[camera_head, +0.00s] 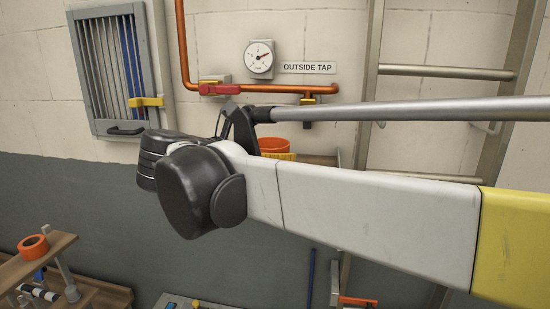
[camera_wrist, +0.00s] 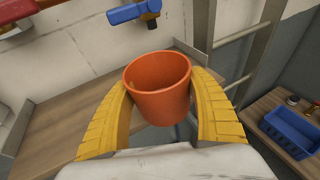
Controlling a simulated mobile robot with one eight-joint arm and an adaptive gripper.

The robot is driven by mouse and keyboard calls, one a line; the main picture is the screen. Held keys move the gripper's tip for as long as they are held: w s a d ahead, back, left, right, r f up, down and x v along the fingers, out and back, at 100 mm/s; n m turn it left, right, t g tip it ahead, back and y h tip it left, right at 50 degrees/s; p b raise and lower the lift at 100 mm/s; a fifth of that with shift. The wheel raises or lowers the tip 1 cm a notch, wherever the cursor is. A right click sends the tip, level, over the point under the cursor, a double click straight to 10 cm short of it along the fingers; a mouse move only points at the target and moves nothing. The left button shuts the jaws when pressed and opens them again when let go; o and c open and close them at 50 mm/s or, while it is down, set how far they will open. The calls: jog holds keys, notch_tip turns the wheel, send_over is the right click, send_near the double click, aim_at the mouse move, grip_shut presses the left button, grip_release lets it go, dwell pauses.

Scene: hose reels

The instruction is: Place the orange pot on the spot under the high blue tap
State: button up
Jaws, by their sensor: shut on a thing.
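The orange pot (camera_wrist: 158,100) is between the two yellow fingers of my gripper (camera_wrist: 160,82), which is shut on it. Its open rim faces up and it looks empty. In the head view the pot (camera_head: 273,144) shows only in part behind my arm. The blue tap (camera_wrist: 134,13) is at the top of the wrist view, beyond the pot and slightly left. A wooden shelf (camera_wrist: 62,112) lies below and behind the pot; I cannot tell whether the pot touches it. The spot under the tap cannot be made out.
A ladder-like metal frame (camera_head: 371,85) stands right of the tap area. A red-handled valve (camera_head: 219,89), copper pipe (camera_head: 184,45) and gauge (camera_head: 259,58) are on the wall. A blue crate (camera_wrist: 290,133) sits on a wooden surface at right. An orange tape roll (camera_head: 33,246) is lower left.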

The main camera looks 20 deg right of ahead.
jog(key=w+d+p, duration=0.1)
jog(key=w+d, duration=0.2)
jog(key=d, duration=0.1)
jog(key=w+d+p, duration=0.1)
jog(key=w+d, duration=0.2)
jog(key=d, duration=0.2)
jog(key=w+d+p, duration=0.1)
jog(key=w+d, duration=0.2)
jog(key=d, duration=0.1)
jog(key=shift+w+d+p, duration=0.3)
jog(key=shift+d+p, duration=0.1)
jog(key=shift+w+d, duration=0.2)
jog(key=shift+d, duration=0.05)
notch_tip(320, 180, down, 3)
jog(key=shift+s+r+p, duration=0.1)
jog(key=shift+p, duration=0.55)
jog(key=shift+f, duration=0.4)
jog(key=shift+f, duration=0.15)
jog(key=o, duration=1.2)
jog(key=shift+o, duration=0.2)
